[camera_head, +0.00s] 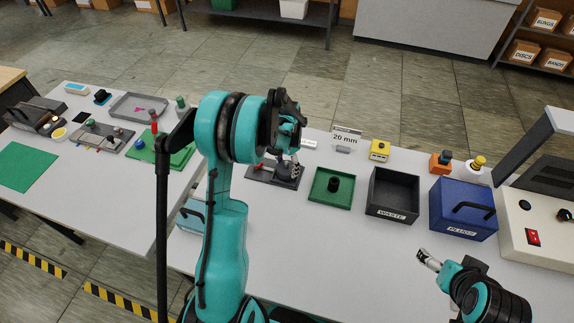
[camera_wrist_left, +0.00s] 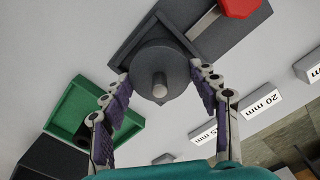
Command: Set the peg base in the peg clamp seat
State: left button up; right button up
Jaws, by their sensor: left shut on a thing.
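The peg base, a dark grey disc with a pale central pin (camera_wrist_left: 160,72), is between the purple-padded fingers of my left gripper (camera_wrist_left: 161,100), which is shut on it. In the head view the peg base (camera_head: 287,172) shows below my left gripper (camera_head: 290,133). It is at the dark plate of the peg clamp seat (camera_head: 262,176), which also shows in the left wrist view (camera_wrist_left: 130,49) with a red part (camera_wrist_left: 240,8). I cannot tell whether the base rests fully in the seat. My right gripper (camera_head: 428,260) is over the table at right; its jaw state is unclear.
A green tray (camera_head: 318,196) with a black cylinder (camera_head: 333,184) stands right of the clamp. Beyond it are a black waste bin (camera_head: 378,209) and a blue bin (camera_head: 450,225). A 20 mm sign (camera_head: 345,137) stands behind. The front table area is clear.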

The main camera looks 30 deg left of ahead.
aim_at(287, 162)
pick_arm(q)
jog(key=shift+f, duration=0.2)
jog(key=o, duration=1.5)
jog(key=shift+c, duration=0.2)
jog(key=shift+r, duration=0.1)
jog(key=shift+r, duration=0.25)
notch_tip(287, 162, up, 12)
jog(key=p, duration=0.3)
jog(key=s+d+r+n+t, duration=0.2)
jog(key=s+d+r+t, duration=0.1)
jog(key=s+d+r, duration=0.6)
jog(key=s+d+n+t, duration=0.2)
jog(key=s+d+t, duration=0.2)
jog(key=s, duration=0.6)
jog(key=shift+d, duration=1.2)
